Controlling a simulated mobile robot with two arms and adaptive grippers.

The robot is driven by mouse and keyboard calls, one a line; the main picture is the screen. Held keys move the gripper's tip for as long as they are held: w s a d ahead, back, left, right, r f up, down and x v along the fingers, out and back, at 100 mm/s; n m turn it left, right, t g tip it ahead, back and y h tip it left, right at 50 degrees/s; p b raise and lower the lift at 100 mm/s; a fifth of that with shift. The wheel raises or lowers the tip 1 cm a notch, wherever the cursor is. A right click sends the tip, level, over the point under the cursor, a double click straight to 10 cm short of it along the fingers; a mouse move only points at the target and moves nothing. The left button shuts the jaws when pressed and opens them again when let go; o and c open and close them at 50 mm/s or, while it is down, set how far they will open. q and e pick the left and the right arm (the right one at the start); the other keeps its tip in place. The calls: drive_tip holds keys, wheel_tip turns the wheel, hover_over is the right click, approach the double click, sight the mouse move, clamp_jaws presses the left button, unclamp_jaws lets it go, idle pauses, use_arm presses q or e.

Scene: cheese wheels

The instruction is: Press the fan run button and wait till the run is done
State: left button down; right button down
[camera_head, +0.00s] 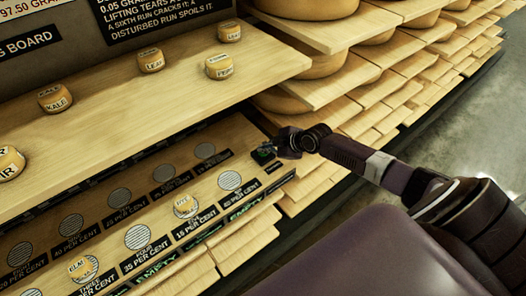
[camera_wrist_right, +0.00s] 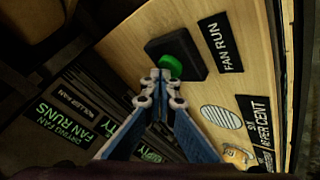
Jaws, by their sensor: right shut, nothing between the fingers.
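The fan run button is a green round cap (camera_wrist_right: 172,67) on a black box (camera_wrist_right: 188,50), beside a FAN RUN label (camera_wrist_right: 221,46) in the right wrist view. In the head view the black box with a bit of green (camera_head: 263,155) sits near the right end of the lower board, partly hidden by my gripper. My right gripper (camera_wrist_right: 161,82) is shut and empty, its fingertips at the near edge of the green cap. I cannot tell whether they touch it. It also shows in the head view (camera_head: 274,150). My left gripper is not in view.
Small labelled cheeses, such as one marked KALE (camera_head: 55,98), stand on the upper board (camera_head: 120,110). The lower board has striped round vents (camera_head: 230,181) with percent labels and a few cheeses (camera_head: 187,207). Stacked shelves of large wheels (camera_head: 318,63) stand behind my right arm.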

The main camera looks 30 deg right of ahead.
drive_tip(key=shift+r+p, duration=0.6)
drive_tip(key=shift+r, duration=0.2)
wheel_tip(320, 180, up, 5)
drive_tip(key=p, duration=0.4)
drive_tip(key=shift+r, duration=0.1)
idle(0.7)
